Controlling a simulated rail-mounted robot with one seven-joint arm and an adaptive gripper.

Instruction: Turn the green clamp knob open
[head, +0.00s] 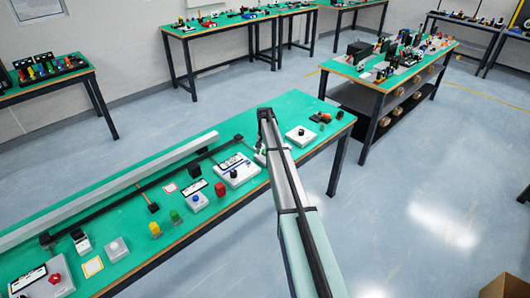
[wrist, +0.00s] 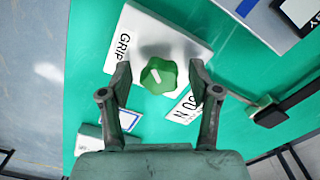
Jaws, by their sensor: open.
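The green clamp knob (wrist: 158,75) sits on a white base plate (wrist: 152,35) with black lettering, in the middle of the wrist view. A white mark shows on the knob's top. My gripper (wrist: 160,85) is open, with one finger on each side of the knob; a gap shows at both sides, and I cannot tell its height over the knob. In the head view my arm (head: 280,150) reaches over the green table (head: 110,185) and hides most of the base plate; the knob is not clear there.
Beside the knob, a white box with a dark knob (head: 238,172) stands on the left and another white box (head: 300,135) on the right. A red block (head: 220,189) and a long grey rail (head: 110,190) are farther left.

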